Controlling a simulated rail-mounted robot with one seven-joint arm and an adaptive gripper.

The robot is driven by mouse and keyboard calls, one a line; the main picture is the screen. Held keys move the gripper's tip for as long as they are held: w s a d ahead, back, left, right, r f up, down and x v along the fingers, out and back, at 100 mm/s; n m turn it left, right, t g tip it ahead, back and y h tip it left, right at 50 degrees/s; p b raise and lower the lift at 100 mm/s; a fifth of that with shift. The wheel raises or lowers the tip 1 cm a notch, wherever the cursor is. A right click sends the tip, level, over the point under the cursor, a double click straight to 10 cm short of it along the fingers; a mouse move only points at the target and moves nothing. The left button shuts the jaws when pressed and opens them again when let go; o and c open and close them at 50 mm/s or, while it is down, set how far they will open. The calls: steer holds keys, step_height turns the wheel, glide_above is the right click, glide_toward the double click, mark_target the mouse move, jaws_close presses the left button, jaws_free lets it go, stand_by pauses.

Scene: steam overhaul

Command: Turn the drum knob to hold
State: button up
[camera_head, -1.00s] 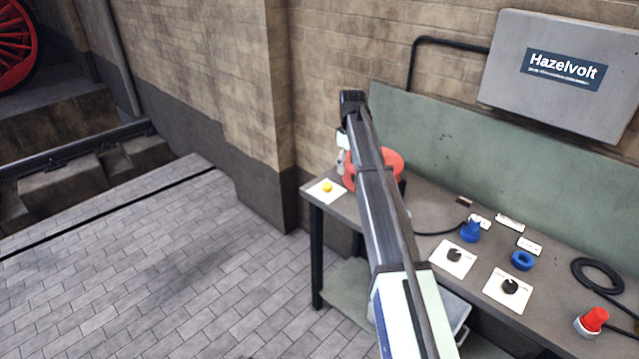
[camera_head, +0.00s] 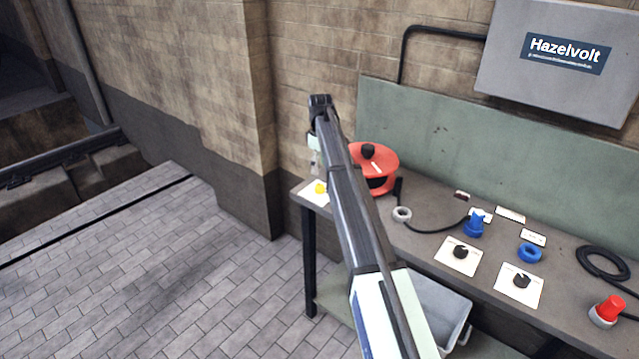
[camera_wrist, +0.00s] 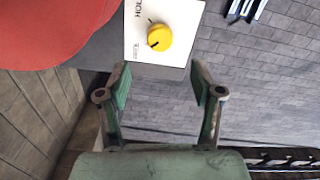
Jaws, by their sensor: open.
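The yellow knob (camera_wrist: 159,37) sits on a white plate (camera_wrist: 181,14) with a partly visible label beginning "HOL" in the wrist view. Its dark pointer mark points toward the lower left there. The red drum (camera_wrist: 45,25) lies left of the plate. In the head view the knob (camera_head: 320,188) is at the bench's left end, beside the red drum (camera_head: 384,160), which has a black knob on top. My gripper (camera_wrist: 160,88) is open and empty, with its fingertips just short of the plate and apart from the knob.
The bench (camera_head: 425,212) also carries two plates with black knobs (camera_head: 460,252), a blue plug (camera_head: 474,227), a blue ring (camera_head: 529,253), a red plug (camera_head: 606,311) and a coiled black cable (camera_head: 603,262). A grey bin (camera_head: 440,310) is below. The paved floor (camera_head: 150,270) is clear.

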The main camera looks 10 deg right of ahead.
mark_target(320, 186)
step_height(320, 186, down, 9)
steer(key=shift+f+p, duration=0.15)
steer(key=shift+p, duration=0.95)
steer(key=c, duration=1.1)
